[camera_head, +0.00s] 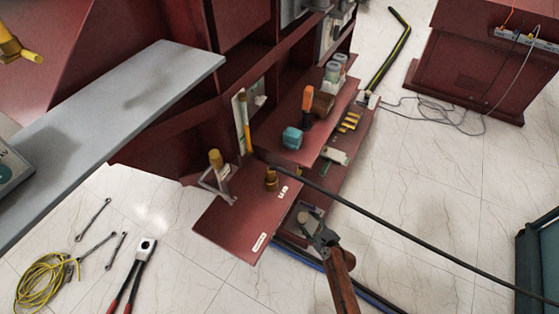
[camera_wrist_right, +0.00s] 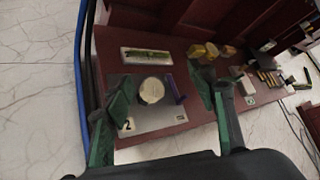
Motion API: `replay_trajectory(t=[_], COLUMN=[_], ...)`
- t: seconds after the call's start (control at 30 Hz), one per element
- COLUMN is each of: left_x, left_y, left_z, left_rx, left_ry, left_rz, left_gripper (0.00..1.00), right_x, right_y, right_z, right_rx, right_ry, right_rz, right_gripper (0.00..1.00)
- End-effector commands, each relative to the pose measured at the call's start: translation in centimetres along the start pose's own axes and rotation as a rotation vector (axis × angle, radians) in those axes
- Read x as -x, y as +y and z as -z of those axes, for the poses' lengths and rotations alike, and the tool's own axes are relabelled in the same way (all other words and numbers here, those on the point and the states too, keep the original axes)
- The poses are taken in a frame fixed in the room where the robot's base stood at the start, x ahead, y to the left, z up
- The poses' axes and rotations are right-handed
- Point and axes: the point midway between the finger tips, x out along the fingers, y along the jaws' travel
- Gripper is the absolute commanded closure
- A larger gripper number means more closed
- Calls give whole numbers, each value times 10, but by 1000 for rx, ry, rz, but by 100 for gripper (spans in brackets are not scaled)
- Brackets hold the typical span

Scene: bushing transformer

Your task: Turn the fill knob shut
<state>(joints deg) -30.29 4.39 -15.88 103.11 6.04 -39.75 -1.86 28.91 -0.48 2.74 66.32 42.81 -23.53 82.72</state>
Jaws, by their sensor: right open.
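A round cream-coloured knob (camera_wrist_right: 151,90) stands on a grey plate (camera_wrist_right: 150,119) marked 2, with a small purple piece at its right; I take it for the fill knob. My right gripper (camera_wrist_right: 163,94) is open, with its green fingers on either side of the knob in the wrist view. I cannot tell whether they touch it. In the head view my right gripper (camera_head: 318,236) is beside the lower red shelf and partly hides the plate. My left gripper is not in view.
A brass fitting (camera_head: 271,178) stands on the neighbouring red shelf (camera_head: 235,220). A black cable (camera_head: 400,228) runs past the right gripper. An orange-handled screwdriver (camera_head: 307,103) and a teal block (camera_head: 292,137) are on the upper shelf. Tools lie on the floor at left.

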Motion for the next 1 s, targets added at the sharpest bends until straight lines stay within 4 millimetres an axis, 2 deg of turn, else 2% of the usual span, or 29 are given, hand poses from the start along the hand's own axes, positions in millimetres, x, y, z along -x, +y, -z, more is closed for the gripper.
replay_trajectory(t=[0.03,0.13,0.2,0.3,0.4,0.57,0.73,1.0], left_x=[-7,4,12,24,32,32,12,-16], left_y=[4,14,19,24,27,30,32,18], left_z=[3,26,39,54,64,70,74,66], left_rx=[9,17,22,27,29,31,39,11], left_ry=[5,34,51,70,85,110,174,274], left_rz=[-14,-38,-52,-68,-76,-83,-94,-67], left_gripper=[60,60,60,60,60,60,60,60], right_x=[-31,-59,-70,-75,-75,-78,-97,-128], right_y=[-16,-69,-100,-132,-153,-164,-167,-175], right_z=[-21,-79,-114,-153,-177,-191,-197,-209], right_rx=[-126,-374,-516,-664,-747,-784,-782,-779], right_ry=[-67,-210,-303,-408,-471,-500,-497,-494], right_rz=[35,85,98,96,89,85,83,84], right_gripper=[48,48,48,48,48,48,48,48])
